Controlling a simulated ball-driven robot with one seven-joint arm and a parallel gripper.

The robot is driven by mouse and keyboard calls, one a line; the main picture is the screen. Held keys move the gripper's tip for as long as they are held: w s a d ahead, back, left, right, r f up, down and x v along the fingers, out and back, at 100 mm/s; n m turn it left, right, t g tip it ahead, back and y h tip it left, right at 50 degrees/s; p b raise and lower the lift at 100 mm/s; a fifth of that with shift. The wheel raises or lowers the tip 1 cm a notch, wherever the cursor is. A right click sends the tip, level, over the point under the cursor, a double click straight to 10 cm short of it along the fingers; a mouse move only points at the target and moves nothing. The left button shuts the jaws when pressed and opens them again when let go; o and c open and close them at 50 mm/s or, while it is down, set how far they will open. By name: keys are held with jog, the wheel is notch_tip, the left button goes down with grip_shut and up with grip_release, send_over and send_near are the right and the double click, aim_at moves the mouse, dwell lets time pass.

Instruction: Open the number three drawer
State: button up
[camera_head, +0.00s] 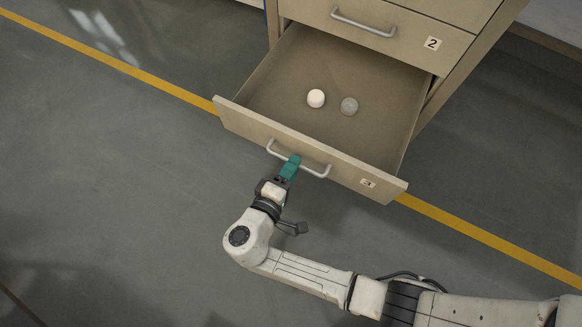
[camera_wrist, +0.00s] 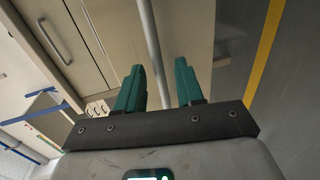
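The lowest visible drawer (camera_head: 235,118) stands pulled well out of the cabinet, below the drawer marked 2. Its front has a small label (camera_head: 368,183), too small to read surely, and a bar handle (camera_head: 318,172). My gripper (camera_head: 291,165) is at the middle of this handle. In the wrist view the handle bar (camera_wrist: 150,40) runs between the two green fingers of my gripper (camera_wrist: 160,80). The fingers are apart, with a gap visible on either side of the bar.
A white round bulb (camera_head: 316,98) and a grey one (camera_head: 349,106) lie inside the open drawer. The drawer marked 2 (camera_head: 350,28) above is shut. A yellow line (camera_head: 120,65) crosses the floor. The floor in front of the drawer is clear.

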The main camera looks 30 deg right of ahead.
jog(key=p+v, duration=0.2)
jog(key=v, duration=0.9)
jog(key=shift+d, duration=0.1)
dwell(0.5)
